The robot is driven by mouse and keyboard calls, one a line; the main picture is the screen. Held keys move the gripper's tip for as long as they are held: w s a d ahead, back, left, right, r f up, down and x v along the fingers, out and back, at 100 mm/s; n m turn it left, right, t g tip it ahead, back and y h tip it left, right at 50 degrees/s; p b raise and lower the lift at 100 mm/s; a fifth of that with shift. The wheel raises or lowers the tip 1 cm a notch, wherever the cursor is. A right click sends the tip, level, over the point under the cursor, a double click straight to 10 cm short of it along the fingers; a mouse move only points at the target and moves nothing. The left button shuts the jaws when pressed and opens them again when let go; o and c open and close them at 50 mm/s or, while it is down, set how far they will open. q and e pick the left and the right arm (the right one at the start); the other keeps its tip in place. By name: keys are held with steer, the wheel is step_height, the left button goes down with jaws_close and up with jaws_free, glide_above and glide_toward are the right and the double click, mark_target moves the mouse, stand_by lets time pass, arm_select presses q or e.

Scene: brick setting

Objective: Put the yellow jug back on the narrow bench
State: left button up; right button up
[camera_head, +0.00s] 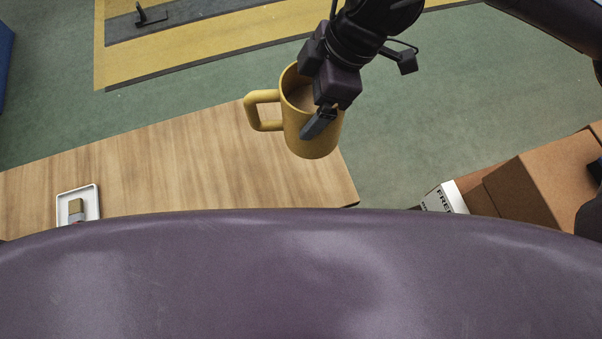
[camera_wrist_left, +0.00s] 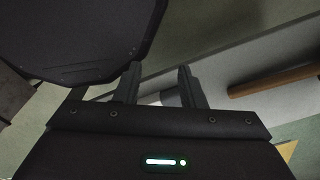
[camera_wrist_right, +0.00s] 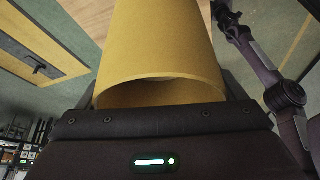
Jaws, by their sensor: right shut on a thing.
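The yellow jug (camera_head: 297,132) hangs upright in my right gripper (camera_head: 322,118), with its handle to the left. In the head view it overlaps the right end of the wooden bench (camera_head: 200,160); I cannot tell how far above the top it is, or whether it touches. The right wrist view shows the jug (camera_wrist_right: 165,50) close up between the fingers, its open rim toward the camera. My left gripper (camera_wrist_left: 157,85) shows only in its own wrist view, with its fingers apart and nothing between them.
A white tray (camera_head: 94,205) with a small block-like item (camera_head: 76,208) lies on the left part of the bench. Cardboard boxes (camera_head: 545,180) stand at the right. A yellow and grey floor mat (camera_head: 200,35) lies beyond. The bench between tray and jug is clear.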

mark_target(288, 118)
steer(key=s+a+n+g, duration=0.1)
steer(key=s+a+n, duration=0.1)
steer(key=n, duration=0.1)
steer(key=shift+s+a+r, duration=0.1)
steer(key=shift+s+a, duration=0.05)
steer(key=shift+a, duration=0.05)
steer(key=f, duration=0.8)
steer(key=shift+d+f, duration=0.2)
arm_select(q)
steer(key=shift+w+d+f+b, duration=0.1)
steer(key=shift+w+f+b, duration=0.35)
steer(key=shift+f+b, duration=0.15)
arm_select(e)
step_height(288, 118, down, 11)
steer(key=shift+r, duration=0.15)
steer(key=o, duration=1.1)
arm_select(q)
steer(key=shift+r, duration=0.3)
arm_select(e)
steer(key=v, duration=1.2)
steer(key=shift+a, duration=0.15)
